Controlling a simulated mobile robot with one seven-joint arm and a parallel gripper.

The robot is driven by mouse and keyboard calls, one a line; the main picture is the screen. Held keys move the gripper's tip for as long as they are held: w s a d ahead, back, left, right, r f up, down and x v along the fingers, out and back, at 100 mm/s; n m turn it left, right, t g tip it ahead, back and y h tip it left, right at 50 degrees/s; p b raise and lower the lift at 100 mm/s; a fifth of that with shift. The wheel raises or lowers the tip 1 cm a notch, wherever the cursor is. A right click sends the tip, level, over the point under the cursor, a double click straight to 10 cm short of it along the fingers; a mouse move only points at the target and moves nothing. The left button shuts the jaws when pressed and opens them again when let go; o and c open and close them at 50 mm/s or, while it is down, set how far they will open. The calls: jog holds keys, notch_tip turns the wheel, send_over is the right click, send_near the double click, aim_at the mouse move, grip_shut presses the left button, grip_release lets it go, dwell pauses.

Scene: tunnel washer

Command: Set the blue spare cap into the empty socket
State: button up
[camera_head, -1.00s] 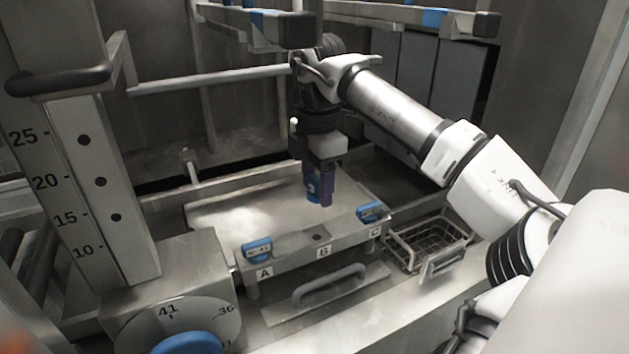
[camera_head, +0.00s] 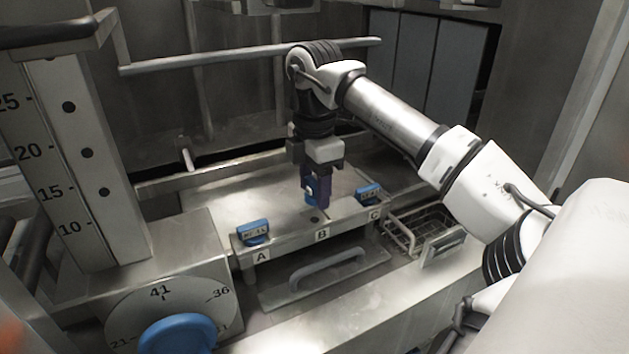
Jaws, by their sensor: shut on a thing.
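My gripper (camera_head: 317,196) points straight down with its purple fingers shut on the blue spare cap (camera_head: 311,190). The fingers hide part of the cap. It is held just above the steel shelf, close over the place marked B (camera_head: 322,234). The empty socket (camera_head: 314,219) shows as a small dark hole at B, just below the cap. I cannot tell whether the cap touches the shelf. Another blue cap (camera_head: 253,232) sits at A, and another (camera_head: 368,193) sits at C.
A wire basket (camera_head: 420,236) stands right of the shelf. A grey handle (camera_head: 327,269) lies in front of it. A blue knob on a dial (camera_head: 178,335) and a numbered scale plate (camera_head: 85,165) stand at the left. A rail (camera_head: 250,56) crosses behind the arm.

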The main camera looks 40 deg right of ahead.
aim_at(315, 200)
jog(key=shift+f+b, duration=0.95)
jog(key=shift+f, duration=0.7)
jog(key=shift+f, duration=0.1)
jog(key=shift+f+b, duration=0.6)
jog(key=shift+b, duration=0.15)
jog(key=shift+s, duration=0.1)
jog(key=shift+f, duration=0.1)
